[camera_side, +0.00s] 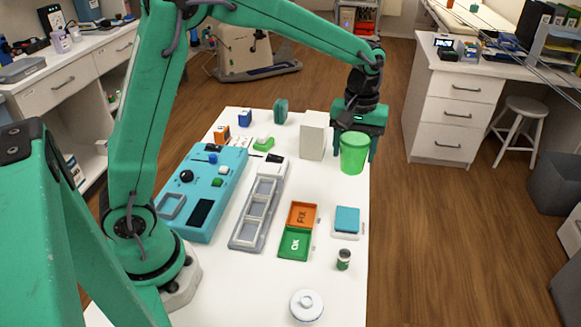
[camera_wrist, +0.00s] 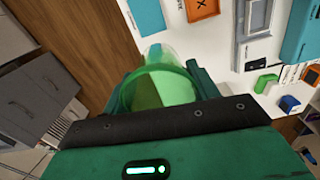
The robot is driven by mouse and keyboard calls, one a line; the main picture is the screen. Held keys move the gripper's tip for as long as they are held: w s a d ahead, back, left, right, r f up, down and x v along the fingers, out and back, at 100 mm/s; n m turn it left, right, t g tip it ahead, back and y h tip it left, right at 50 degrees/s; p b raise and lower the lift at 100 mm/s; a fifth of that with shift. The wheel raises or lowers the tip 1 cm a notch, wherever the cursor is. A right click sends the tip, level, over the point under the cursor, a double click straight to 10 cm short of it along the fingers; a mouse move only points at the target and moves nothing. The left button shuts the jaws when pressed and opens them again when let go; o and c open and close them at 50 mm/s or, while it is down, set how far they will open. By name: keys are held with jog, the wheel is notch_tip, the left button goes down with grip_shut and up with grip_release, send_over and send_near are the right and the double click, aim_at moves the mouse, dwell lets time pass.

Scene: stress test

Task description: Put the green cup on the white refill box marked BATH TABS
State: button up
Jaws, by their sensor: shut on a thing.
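The green cup (camera_side: 353,155) is upright between the fingers of my gripper (camera_side: 354,148), near the right edge of the white table. My gripper is shut on it. In the wrist view the translucent cup (camera_wrist: 158,82) sits between the two green fingers of my gripper (camera_wrist: 162,88). I cannot tell how high the cup is above the table. A plain white box (camera_side: 312,142) stands upright just left of the cup, apart from it. No lettering shows on its visible faces, so I cannot confirm the BATH TABS mark.
A teal panel (camera_side: 205,195), a grey compartment tray (camera_side: 257,212), orange (camera_side: 301,214) and green (camera_side: 295,244) trays, a teal square on a white base (camera_side: 347,220), a small can (camera_side: 343,259) and a white lidded dish (camera_side: 306,305) occupy the table. Bare tabletop lies between the white box and the trays.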

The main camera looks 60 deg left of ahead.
jog(key=w+a+r+n, duration=0.1)
jog(key=w+a+r, duration=0.5)
jog(key=a+r, duration=0.3)
jog(key=a, duration=0.4)
jog(key=shift+r, duration=0.4)
send_near(315, 119)
jog(key=shift+w+a+r, duration=0.1)
jog(key=shift+f, duration=2)
jog(key=shift+f, duration=0.15)
jog(key=o, duration=0.9)
jog(key=shift+o, duration=0.2)
